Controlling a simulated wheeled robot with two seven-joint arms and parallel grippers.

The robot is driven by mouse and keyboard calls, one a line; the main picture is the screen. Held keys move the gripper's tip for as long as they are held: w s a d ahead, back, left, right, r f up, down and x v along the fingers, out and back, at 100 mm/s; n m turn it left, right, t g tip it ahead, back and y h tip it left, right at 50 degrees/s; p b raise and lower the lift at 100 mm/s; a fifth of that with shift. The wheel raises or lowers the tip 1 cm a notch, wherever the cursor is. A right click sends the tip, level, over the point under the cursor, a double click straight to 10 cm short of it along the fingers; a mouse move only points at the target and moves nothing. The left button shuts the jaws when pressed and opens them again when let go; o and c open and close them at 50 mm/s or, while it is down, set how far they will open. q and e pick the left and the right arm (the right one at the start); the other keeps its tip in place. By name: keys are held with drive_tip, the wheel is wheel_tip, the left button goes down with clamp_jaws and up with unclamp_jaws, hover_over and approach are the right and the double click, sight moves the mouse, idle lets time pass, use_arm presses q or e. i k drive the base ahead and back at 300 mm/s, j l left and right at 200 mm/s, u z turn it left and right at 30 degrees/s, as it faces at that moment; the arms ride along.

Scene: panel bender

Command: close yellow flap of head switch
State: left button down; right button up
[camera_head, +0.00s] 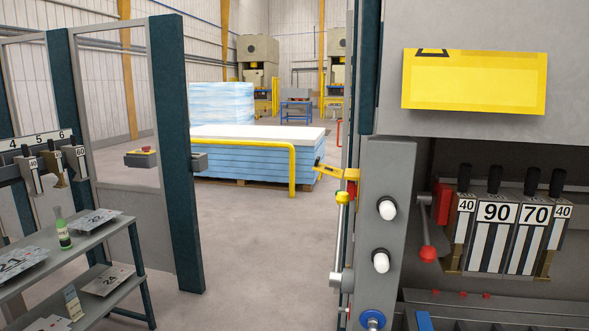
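A small yellow flap (329,170) sticks out to the left from the edge of the machine's grey post, near the middle of the view. It looks open and slightly tilted. It joins a small yellow housing (351,174), which I take to be the head switch, with a red part just below it. The details there are too small to tell. Neither of my grippers is in view, so nothing of mine shows near the flap.
The grey post (387,160) carries white knobs and a blue button. Right of it are a red-knobbed lever (428,253) and numbered tools (497,213). A shelf cart (88,239) stands at left. The floor between is clear, with a yellow rail (250,143) behind.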

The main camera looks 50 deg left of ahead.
sight(352, 189)
drive_tip(key=k+j+u, duration=0.1)
drive_tip(key=u, duration=0.3)
drive_tip(key=j+u, duration=0.6)
drive_tip(key=u, duration=0.25)
